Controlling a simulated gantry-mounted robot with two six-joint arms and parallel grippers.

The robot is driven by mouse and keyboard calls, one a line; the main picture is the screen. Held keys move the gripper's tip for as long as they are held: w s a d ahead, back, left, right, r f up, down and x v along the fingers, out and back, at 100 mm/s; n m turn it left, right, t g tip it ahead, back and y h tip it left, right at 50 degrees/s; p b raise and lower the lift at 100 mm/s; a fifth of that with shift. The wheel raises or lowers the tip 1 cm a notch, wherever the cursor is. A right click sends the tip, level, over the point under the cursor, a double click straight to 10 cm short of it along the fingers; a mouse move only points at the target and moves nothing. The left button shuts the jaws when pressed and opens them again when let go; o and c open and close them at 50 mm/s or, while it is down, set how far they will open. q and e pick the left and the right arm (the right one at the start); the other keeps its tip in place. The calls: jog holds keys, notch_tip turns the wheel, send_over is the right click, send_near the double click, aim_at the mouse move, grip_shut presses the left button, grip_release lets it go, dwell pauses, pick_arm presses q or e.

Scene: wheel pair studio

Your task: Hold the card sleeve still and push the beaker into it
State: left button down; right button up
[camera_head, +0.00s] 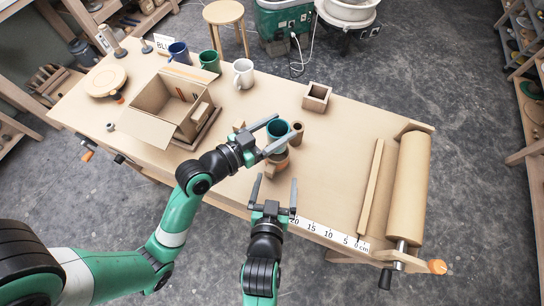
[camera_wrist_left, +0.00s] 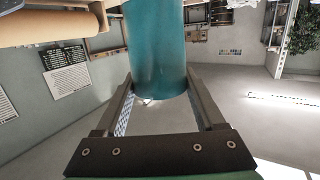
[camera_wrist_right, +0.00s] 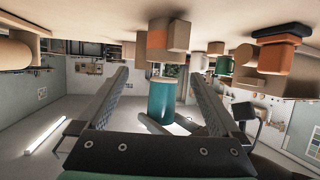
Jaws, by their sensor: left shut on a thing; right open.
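The teal beaker (camera_head: 278,129) is between the fingers of my left gripper (camera_head: 270,137), which is shut on it. In the left wrist view the beaker (camera_wrist_left: 157,48) fills the space between the fingers. The right wrist view, upside down, shows the beaker (camera_wrist_right: 161,102) held clear of the table. A square, open-topped brown box (camera_head: 317,97), which looks like the card sleeve, stands on the table to the right of and beyond the beaker, apart from it. My right gripper (camera_head: 274,190) is open and empty near the table's front edge, away from the box.
Brown pieces (camera_head: 297,129) stand close around the beaker. A large open carton (camera_head: 160,130) stands to the left, with blue, green and white mugs behind it. A roller (camera_head: 408,185) and wooden strip (camera_head: 371,186) lie at the right. The table right of the box is clear.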

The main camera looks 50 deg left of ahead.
aim_at(274, 163)
jog(key=x, duration=0.8)
jog(key=a+x, duration=0.1)
jog(key=x, duration=0.3)
jog(key=shift+s+r, duration=0.1)
jog(key=shift+s, duration=0.3)
jog(key=c, duration=1)
